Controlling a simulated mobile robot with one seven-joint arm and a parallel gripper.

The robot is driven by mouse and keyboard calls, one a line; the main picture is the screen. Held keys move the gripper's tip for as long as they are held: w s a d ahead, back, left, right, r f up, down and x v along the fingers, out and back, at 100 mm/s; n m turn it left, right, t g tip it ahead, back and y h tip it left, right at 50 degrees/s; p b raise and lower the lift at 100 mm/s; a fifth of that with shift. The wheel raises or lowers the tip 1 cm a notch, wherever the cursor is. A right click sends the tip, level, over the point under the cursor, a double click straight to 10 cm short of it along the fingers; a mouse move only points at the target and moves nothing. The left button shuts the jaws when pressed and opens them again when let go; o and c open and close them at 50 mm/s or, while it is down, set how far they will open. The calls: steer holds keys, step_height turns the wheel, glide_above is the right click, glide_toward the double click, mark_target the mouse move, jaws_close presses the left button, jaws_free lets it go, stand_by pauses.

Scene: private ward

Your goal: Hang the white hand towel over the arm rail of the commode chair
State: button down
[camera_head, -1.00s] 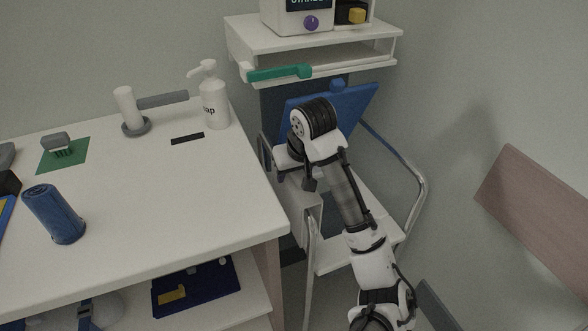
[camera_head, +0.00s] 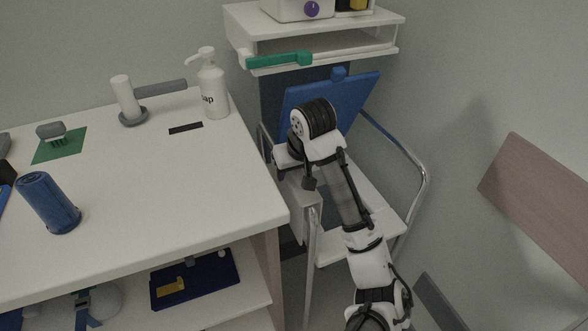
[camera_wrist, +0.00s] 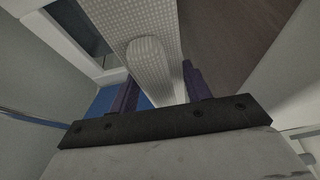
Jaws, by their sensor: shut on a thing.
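The commode chair has a raised blue lid (camera_head: 357,97), a pale seat (camera_head: 385,207) and bent metal arm rails. The right arm rail (camera_head: 424,181) is bare; the left one is partly covered by my arm. A pale panel, apparently the white hand towel (camera_head: 305,203), hangs at the left rail below my wrist. In the wrist view, my gripper (camera_wrist: 160,82) is shut on the white, dotted towel (camera_wrist: 153,66), which runs between the dark fingers. My fingertips are hidden in the head view, and I cannot tell whether the towel rests on the rail.
A white table (camera_head: 130,210) stands close on the left, with a soap bottle (camera_head: 213,88) and a blue cup (camera_head: 50,203). A shelf with a green-handled object (camera_head: 280,60) is behind the chair. A brown panel (camera_head: 540,205) is at right.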

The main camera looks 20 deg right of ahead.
steer(key=shift+f, duration=0.35)
steer(key=c, duration=0.6)
jaws_free()
steer(key=p+v, duration=0.2)
steer(key=v, duration=1.1)
steer(key=shift+s+r+p, duration=0.2)
steer(key=shift+r+p, duration=0.15)
steer(key=shift+r, duration=0.05)
